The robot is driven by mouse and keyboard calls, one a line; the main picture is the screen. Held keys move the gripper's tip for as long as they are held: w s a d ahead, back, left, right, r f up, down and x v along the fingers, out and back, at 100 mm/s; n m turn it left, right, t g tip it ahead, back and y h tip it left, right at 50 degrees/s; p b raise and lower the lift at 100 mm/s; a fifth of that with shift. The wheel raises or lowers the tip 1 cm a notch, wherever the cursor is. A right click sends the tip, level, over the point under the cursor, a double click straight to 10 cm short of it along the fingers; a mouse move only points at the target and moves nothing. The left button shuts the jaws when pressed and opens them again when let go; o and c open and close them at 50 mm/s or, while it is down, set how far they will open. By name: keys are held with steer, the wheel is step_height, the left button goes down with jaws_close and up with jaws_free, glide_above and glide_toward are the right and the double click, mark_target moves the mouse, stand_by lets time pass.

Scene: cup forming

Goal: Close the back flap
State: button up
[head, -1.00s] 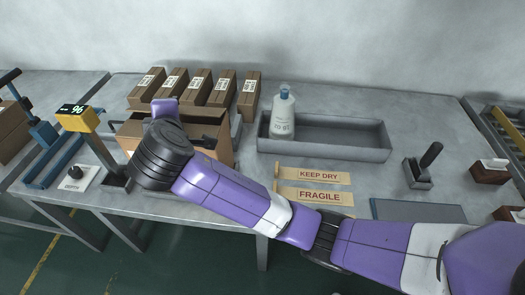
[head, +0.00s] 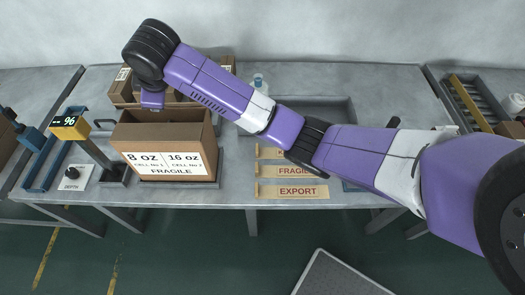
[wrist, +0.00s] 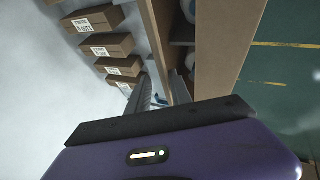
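The open carton (head: 166,135) stands at the left of the bench, its front label reading 8 oz, 16 oz and FRAGILE. In the wrist view, a narrow brown panel (wrist: 162,35), apparently the back flap, stands along the carton's wall-side edge. A wide brown panel (wrist: 228,45) lies on the floor side, with pale contents partly visible between them. My gripper (head: 152,99) is at the carton's back left, pointing down near the back edge. I cannot tell whether it touches the flap.
Several small labelled boxes (wrist: 105,45) stand in a row behind the carton. A yellow-headed display post (head: 71,127) stands close on its left. A grey tray (head: 330,101) lies to the right, partly behind my arm. Label strips (head: 292,191) lie on the bench.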

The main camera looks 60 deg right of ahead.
steer(key=g+y, duration=0.1)
steer(key=w+d+y+p, duration=0.1)
steer(key=shift+d+r+m+g+y+p, duration=0.25)
steer(key=shift+r+m+g+y+p, duration=0.05)
steer(key=shift+r+m+g, duration=0.1)
steer(key=s+d+r+g+y+b, duration=0.1)
steer(key=d+r+y+b, duration=0.15)
steer(key=r, duration=0.45)
steer(key=w+a+r+m+t, duration=0.1)
steer(key=w+r+m+t, duration=0.2)
steer(key=w+r+t, duration=0.5)
steer(key=s+d+f+m+t+h+b, duration=0.15)
steer(key=s+f+m+t+h, duration=0.3)
steer(key=s, duration=0.85)
steer(key=s+a+f+m+t+h+b, duration=0.1)
steer(key=s+f+m+t+h+b, duration=0.35)
steer(key=s, duration=0.85)
steer(key=s+a+f+m+g+h+b, duration=0.1)
steer(key=s+a+f+g, duration=0.1)
steer(key=s+f, duration=0.7)
steer(key=s, duration=0.5)
steer(key=shift+s+a+m+h, duration=0.2)
steer(key=shift+m+h, duration=0.15)
steer(key=shift+m, duration=0.05)
